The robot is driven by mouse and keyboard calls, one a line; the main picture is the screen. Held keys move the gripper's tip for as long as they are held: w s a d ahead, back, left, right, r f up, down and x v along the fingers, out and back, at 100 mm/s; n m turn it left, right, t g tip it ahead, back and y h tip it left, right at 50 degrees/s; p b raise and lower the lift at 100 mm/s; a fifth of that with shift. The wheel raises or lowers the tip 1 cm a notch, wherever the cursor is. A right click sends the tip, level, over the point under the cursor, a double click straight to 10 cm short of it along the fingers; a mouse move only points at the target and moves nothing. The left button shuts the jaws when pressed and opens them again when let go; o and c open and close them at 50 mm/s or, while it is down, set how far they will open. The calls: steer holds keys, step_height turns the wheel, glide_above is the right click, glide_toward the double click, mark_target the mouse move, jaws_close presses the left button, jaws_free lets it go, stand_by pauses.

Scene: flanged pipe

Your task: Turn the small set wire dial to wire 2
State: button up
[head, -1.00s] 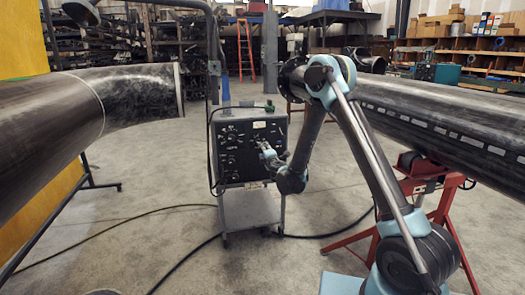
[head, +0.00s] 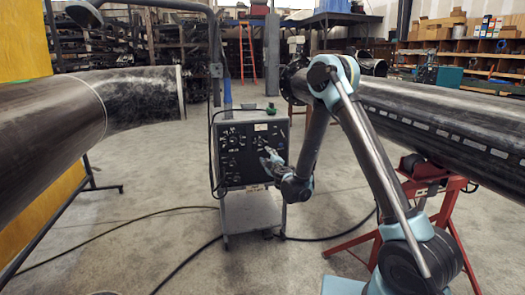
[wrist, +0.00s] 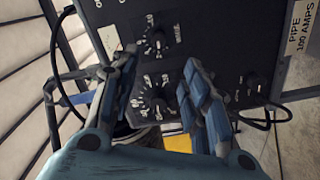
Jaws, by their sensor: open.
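The black control panel (head: 249,143) of the welding machine stands on a grey cart in the head view. It fills much of the wrist view (wrist: 215,45). An upper round dial (wrist: 157,42) with a scale lies just beyond my fingertips. A second dial (wrist: 155,98) shows between my fingers. A smaller knob (wrist: 253,85) sits to the right, outside the right finger. The lettering is too small to tell which dial is set wire or where it points. My gripper (wrist: 160,63) is open and empty, with its fingers apart. In the head view my gripper (head: 268,157) is in front of the panel's right side.
A cable (wrist: 275,115) loops beside the panel. A large pipe (head: 440,112) on a red stand (head: 445,225) lies to the right, and another pipe (head: 60,125) to the left. Dark cables cross the floor by the cart (head: 250,210).

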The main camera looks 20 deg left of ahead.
steer(key=s+d+m, duration=0.1)
steer(key=s+m, duration=0.1)
steer(key=m, duration=0.9)
glide_toward(261, 145)
steer(key=x, duration=0.8)
steer(key=shift+w+a+f, duration=0.1)
steer(key=shift+a+f, duration=0.05)
steer(key=shift+a, duration=0.05)
jaws_close()
